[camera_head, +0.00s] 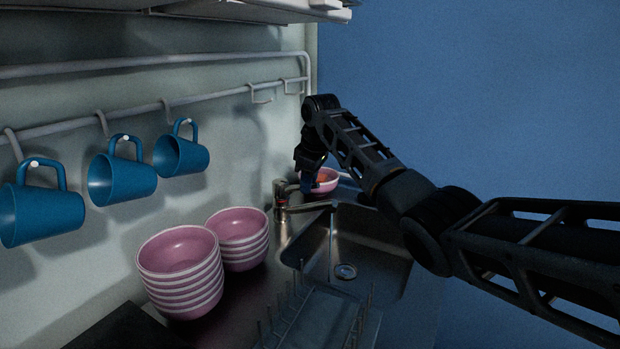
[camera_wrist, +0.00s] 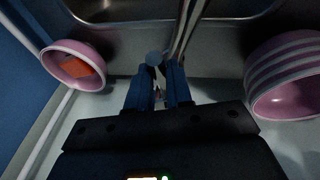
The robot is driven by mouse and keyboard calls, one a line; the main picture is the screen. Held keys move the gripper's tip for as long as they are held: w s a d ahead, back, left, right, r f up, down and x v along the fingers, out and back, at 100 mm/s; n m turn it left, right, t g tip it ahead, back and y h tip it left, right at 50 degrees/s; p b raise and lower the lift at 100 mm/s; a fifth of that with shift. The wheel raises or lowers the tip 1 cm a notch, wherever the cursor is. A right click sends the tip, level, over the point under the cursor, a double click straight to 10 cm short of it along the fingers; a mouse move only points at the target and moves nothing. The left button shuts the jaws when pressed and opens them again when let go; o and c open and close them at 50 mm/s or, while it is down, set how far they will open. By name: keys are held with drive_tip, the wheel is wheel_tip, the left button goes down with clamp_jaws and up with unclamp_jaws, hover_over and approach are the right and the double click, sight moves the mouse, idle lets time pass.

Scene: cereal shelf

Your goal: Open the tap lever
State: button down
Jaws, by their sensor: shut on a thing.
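The metal tap (camera_head: 282,208) stands at the sink's left rim, its spout reaching right over the basin. A thin stream, which looks like running water, falls from the spout toward the drain. My gripper (camera_head: 306,187) is at the tap's lever, behind the spout. In the wrist view my gripper's (camera_wrist: 160,75) blue fingers are shut on the tap lever (camera_wrist: 153,59), whose rounded grey end shows at the fingertips. The rest of the lever is mostly hidden by the fingers. The spout (camera_wrist: 186,35) runs away beside the right finger.
The sink (camera_head: 365,245) lies right of two stacks of pink bowls (camera_head: 180,275). A pink bowl with something orange (camera_head: 328,182) sits close behind my gripper. Blue mugs (camera_head: 122,180) hang on the wall rail. A dish rack (camera_head: 320,325) stands in front.

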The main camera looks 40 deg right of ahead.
idle(0.3)
drive_tip(key=c, duration=1)
unclamp_jaws()
drive_tip(key=shift+r, duration=0.1)
drive_tip(key=shift+b+v, duration=0.6)
drive_tip(key=shift+v, duration=3.2)
drive_tip(key=shift+w, duration=0.1)
